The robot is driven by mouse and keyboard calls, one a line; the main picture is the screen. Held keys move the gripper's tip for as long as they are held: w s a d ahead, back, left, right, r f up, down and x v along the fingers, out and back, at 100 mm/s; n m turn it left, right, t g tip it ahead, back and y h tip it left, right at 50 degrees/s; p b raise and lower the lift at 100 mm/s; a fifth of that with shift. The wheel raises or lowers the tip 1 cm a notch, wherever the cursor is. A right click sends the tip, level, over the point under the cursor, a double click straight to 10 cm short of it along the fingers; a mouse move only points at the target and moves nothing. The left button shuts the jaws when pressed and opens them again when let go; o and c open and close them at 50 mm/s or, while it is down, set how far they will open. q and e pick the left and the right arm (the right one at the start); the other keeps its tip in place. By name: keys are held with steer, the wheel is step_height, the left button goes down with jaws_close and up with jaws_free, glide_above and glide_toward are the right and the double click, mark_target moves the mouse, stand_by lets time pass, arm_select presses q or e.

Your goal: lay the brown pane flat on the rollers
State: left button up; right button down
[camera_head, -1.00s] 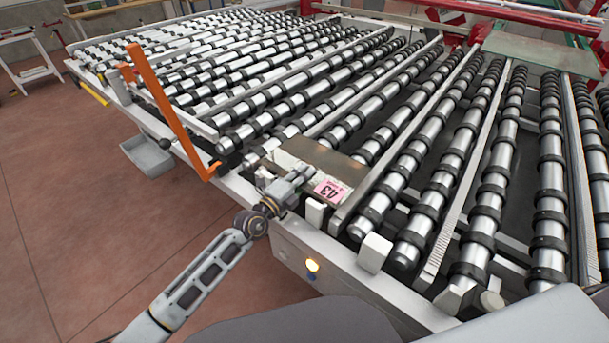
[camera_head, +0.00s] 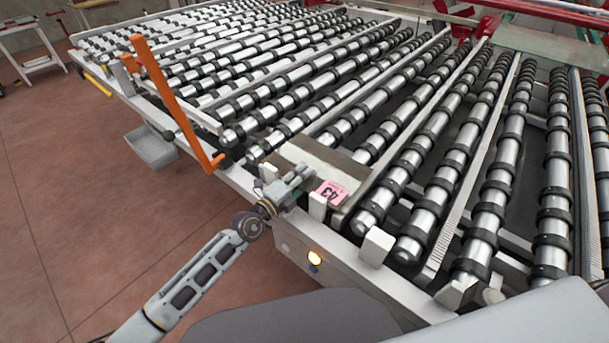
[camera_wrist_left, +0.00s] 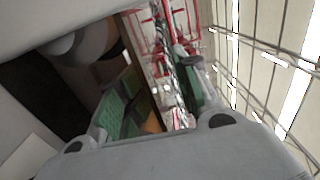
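A grey-brown flat piece, which looks like the brown pane (camera_head: 334,158), shows at the near edge of the roller bed. Whether it lies fully flat on the rollers (camera_head: 432,168) or is slightly tilted, I cannot tell. A pale strip runs along its near side, with a pink label marked 43 (camera_head: 330,192) at the right end. My left gripper (camera_head: 295,180) is at the near side of this strip. Its fingertips are too small to show a gap or a grip. The left wrist view shows green pads (camera_wrist_left: 116,108) and dark brown surfaces, but the contact is unclear. My right gripper is out of view.
An orange bent bar (camera_head: 168,98) rises at the bed's near edge, left of my left gripper. White blocks (camera_head: 376,247) stand along that edge, with a lit lamp (camera_head: 314,258) below. A grey bin (camera_head: 151,146) hangs at the left. The floor there is open.

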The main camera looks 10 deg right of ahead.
arm_select(q)
steer(key=shift+s+a+r, duration=0.2)
steer(key=shift+v, duration=1.05)
steer(key=shift+v, duration=2.8)
steer(key=shift+r, duration=0.1)
